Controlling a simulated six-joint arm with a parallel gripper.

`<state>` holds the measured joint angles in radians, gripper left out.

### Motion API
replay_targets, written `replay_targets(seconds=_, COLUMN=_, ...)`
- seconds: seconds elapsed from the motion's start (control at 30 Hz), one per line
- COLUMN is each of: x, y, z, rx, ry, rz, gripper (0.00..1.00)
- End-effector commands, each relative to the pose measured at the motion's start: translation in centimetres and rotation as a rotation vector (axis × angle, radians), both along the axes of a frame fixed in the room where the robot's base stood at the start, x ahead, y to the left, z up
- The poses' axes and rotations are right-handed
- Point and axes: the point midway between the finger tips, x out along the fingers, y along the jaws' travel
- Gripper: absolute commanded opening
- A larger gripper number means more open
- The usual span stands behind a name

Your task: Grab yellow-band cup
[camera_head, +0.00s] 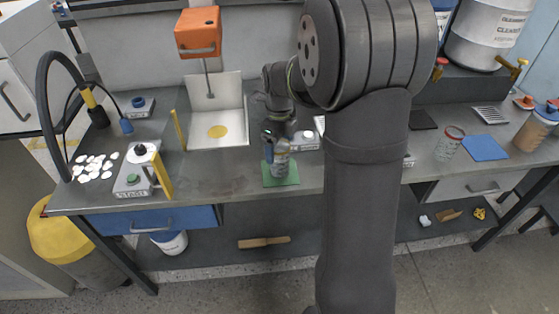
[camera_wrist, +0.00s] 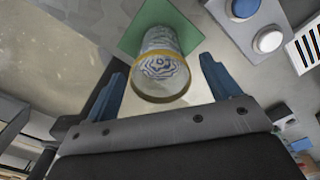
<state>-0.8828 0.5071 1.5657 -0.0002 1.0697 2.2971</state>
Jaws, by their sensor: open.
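The yellow-band cup (camera_wrist: 160,62) is a clear cup with a yellow rim and patterned inside. It stands on a green mat (camera_wrist: 139,20), and its rim faces my wrist camera. In the head view the cup (camera_head: 280,167) is on the green mat (camera_head: 283,181), partly hidden by my gripper (camera_head: 274,143). In the wrist view my gripper (camera_wrist: 162,75) is open, with one blue finger at each side of the cup's mouth. Gaps show between the fingers and the cup, and nothing is held.
A clear cup with a red rim (camera_head: 449,143) stands beside a blue mat (camera_head: 485,148) to the right. A control box with buttons (camera_head: 305,140) is close by the green mat. A device with a yellow post (camera_head: 140,172) and white pieces (camera_head: 93,167) are at the left.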

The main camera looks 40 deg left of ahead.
Motion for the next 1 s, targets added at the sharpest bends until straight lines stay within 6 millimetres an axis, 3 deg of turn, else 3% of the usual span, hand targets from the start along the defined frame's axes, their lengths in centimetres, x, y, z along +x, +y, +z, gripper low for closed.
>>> replay_targets(seconds=0.2, x=0.0, y=-0.1, z=-2.7, rx=0.0, ry=0.001, rz=0.0, gripper=0.82)
replay_targets(seconds=0.47, x=0.0, y=-0.1, z=-2.9, rx=0.002, ry=-0.001, rz=0.0, gripper=0.82)
replay_targets(seconds=0.73, x=0.0, y=0.0, z=-2.9, rx=0.001, ry=-0.001, rz=0.0, gripper=0.29)
replay_targets(seconds=1.0, x=0.0, y=0.0, z=-2.8, rx=0.002, ry=-0.002, rz=0.0, gripper=0.26)
